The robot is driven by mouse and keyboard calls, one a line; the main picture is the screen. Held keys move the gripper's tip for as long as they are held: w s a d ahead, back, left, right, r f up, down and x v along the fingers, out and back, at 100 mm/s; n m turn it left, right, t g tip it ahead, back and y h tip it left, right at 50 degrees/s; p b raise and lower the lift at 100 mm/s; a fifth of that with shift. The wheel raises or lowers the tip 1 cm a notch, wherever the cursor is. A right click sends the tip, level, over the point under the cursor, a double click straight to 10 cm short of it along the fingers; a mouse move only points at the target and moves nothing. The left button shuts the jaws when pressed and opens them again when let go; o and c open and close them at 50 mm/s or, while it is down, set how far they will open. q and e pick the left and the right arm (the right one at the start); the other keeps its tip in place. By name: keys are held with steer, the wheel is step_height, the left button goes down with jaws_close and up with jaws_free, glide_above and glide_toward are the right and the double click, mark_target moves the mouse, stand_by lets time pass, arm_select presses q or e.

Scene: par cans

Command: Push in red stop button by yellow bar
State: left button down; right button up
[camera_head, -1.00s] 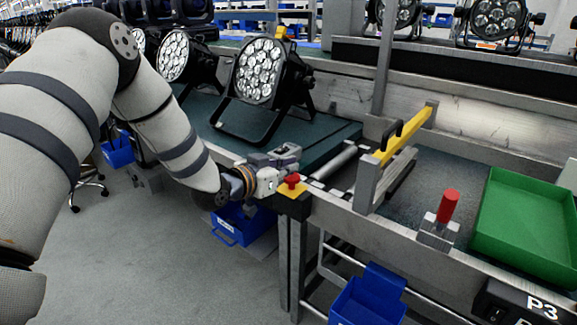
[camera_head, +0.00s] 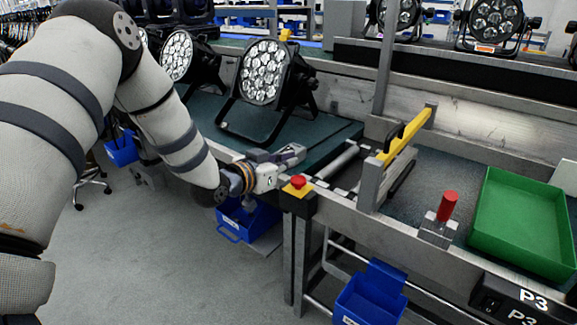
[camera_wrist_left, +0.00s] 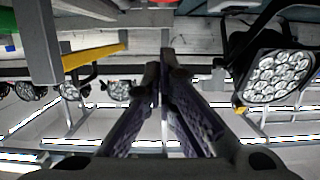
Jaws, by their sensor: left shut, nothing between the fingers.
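The red stop button (camera_head: 298,182) sits on a yellow plate on a corner post of the conveyor frame, in the head view. The yellow bar (camera_head: 405,134) stands to its right and farther back, and it also shows in the wrist view (camera_wrist_left: 93,57). My left gripper (camera_head: 297,152) is shut and empty, just behind and left of the button in the picture. Its fingers (camera_wrist_left: 160,68) are together in the wrist view. I cannot tell whether the gripper touches the button or how far the button is pressed. My right gripper is not in view.
A stage light (camera_head: 262,75) stands on the green conveyor belt behind my gripper. Blue bins (camera_head: 370,298) hang below the frame. The floor at front left is clear.

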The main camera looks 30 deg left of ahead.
arm_select(q)
steer(key=p+v, duration=0.1)
steer(key=v, duration=0.6)
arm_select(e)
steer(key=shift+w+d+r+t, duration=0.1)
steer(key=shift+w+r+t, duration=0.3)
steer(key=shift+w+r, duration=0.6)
